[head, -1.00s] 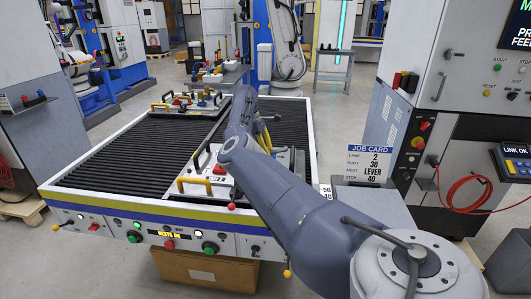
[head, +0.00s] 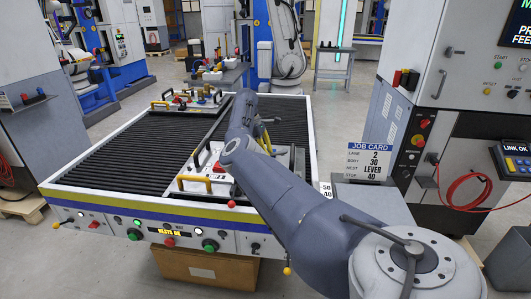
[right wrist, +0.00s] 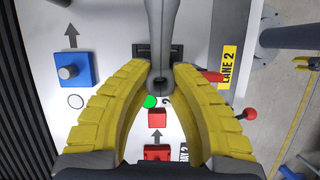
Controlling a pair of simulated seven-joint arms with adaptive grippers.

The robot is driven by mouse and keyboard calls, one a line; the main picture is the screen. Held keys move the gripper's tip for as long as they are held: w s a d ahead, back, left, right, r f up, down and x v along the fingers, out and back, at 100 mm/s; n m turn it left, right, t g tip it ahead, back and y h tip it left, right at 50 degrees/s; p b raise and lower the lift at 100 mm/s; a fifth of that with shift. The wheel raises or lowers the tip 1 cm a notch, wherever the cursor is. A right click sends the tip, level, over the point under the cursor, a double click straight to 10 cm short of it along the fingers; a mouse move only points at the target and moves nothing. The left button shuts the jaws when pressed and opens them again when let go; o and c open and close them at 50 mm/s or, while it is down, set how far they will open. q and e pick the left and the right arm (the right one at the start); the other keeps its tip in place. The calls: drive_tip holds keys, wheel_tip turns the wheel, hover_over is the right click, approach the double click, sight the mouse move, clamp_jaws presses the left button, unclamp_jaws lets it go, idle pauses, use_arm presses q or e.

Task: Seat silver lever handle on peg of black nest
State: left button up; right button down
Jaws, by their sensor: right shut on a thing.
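The silver lever handle (right wrist: 161,40) is in the right wrist view, a smooth grey bar with a rounded end between my yellow fingers. My right gripper (right wrist: 161,88) is shut on that rounded end. The black nest (right wrist: 141,52) is a dark block on the light tray plate, partly behind the handle. Its peg is hidden, and I cannot tell whether the handle touches the nest. In the head view my right arm covers most of the gripper and nest. My left gripper is not in view.
In the right wrist view a blue block (right wrist: 75,70) with a grey knob stands left of the nest. Red blocks (right wrist: 157,153) lie on the plate, and a red ball knob (right wrist: 250,114) is at the right.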

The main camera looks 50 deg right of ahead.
drive_tip(key=shift+f, duration=0.65)
drive_tip(key=c, duration=1.2)
unclamp_jaws()
drive_tip(key=v, duration=1.2)
drive_tip(key=shift+d, duration=0.1)
